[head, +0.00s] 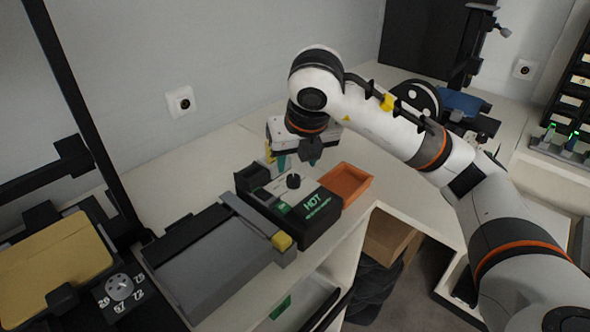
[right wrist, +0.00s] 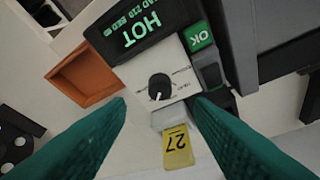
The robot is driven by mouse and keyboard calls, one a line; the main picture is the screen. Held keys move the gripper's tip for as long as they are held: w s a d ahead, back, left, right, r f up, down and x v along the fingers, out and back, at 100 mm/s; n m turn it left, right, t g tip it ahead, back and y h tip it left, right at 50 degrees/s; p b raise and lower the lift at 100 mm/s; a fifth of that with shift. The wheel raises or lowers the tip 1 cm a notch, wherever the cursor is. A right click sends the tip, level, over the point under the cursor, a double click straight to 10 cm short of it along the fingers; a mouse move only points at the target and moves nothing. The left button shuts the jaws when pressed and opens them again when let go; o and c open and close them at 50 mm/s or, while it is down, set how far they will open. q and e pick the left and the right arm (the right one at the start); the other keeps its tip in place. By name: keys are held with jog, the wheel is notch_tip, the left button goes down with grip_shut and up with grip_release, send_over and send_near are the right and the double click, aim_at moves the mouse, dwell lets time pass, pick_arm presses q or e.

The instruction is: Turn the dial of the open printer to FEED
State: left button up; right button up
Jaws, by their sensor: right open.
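The printer (head: 322,229) is a black unit with a green HOT display, near the middle of the head view. Its dial (head: 293,181) is a small black knob on a white plate; in the right wrist view the dial (right wrist: 159,86) shows a white pointer mark, but the print around it is too small to read. My right gripper (head: 296,161) is open and empty above the dial. In the right wrist view its teal fingers (right wrist: 160,112) are apart, with the knob beyond and between their tips, not visibly touched. My left gripper is not in view.
An orange tray (head: 346,183) sits beside the printer. A yellow tag reading 27 (right wrist: 178,147) hangs by the dial plate. A grey flat machine (head: 210,262) stands left of the printer. Further left is a numbered dial (head: 120,287). The bench's front edge runs close to the printer.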

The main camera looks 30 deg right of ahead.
jog(key=p+v, duration=0.1)
jog(key=v, duration=0.5)
jog(key=shift+r, duration=0.2)
jog(key=shift+f, duration=0.1)
